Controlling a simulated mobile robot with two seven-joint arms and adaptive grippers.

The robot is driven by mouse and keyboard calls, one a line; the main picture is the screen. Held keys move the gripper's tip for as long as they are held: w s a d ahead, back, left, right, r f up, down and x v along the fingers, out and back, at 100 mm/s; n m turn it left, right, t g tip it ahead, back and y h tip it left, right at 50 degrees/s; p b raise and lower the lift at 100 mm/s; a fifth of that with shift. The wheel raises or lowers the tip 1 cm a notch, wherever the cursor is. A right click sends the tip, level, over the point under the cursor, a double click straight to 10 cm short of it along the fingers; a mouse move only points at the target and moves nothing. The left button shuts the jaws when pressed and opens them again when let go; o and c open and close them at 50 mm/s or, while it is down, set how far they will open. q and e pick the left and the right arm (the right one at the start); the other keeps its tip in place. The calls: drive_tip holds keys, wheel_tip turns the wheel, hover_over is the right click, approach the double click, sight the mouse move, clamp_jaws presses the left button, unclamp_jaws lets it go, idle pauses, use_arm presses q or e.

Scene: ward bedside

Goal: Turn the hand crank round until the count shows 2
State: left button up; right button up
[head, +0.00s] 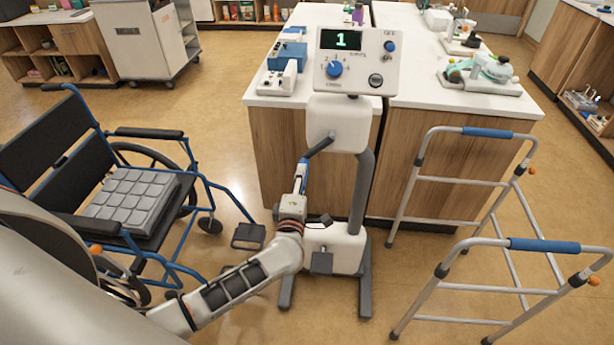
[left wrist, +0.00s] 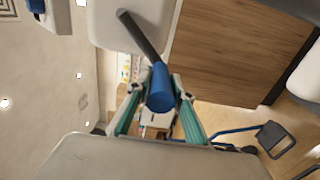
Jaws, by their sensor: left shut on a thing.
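The hand crank (head: 317,147) is a dark arm on the white upright machine (head: 336,122). In the left wrist view the crank arm (left wrist: 139,36) ends in a blue handle (left wrist: 160,92). My left gripper (head: 302,172) is shut on this handle, with a finger on either side of it in the left wrist view. In the head view the crank arm points down and to the left, and the gripper partly hides the handle. The count display (head: 341,40) on the machine's top panel shows 1. My right gripper is in neither view.
A blue-framed wheelchair (head: 60,150) stands on the left. A walking frame (head: 480,183) stands on the right. A wooden cabinet with a white top (head: 430,95) is behind the machine and carries several small devices. Bare floor lies between wheelchair and machine.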

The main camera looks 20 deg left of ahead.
use_arm(q)
drive_tip(key=shift+s+a+r+p, duration=0.25)
drive_tip(key=shift+a+r+p, duration=0.45)
drive_tip(key=shift+a+r, duration=0.3)
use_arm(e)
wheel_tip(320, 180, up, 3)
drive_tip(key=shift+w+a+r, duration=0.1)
use_arm(q)
drive_tip(key=r, duration=0.2)
drive_tip(key=a+r, duration=0.1)
drive_tip(key=r, duration=0.2)
drive_tip(key=shift+s+a+p, duration=0.1)
drive_tip(key=shift+s+p, duration=0.1)
drive_tip(key=shift+p, duration=0.15)
drive_tip(key=shift+r, duration=0.1)
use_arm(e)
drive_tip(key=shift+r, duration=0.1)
use_arm(q)
drive_tip(key=r, duration=0.4)
drive_tip(key=shift+d+r, duration=0.3)
drive_tip(key=shift+d, duration=0.1)
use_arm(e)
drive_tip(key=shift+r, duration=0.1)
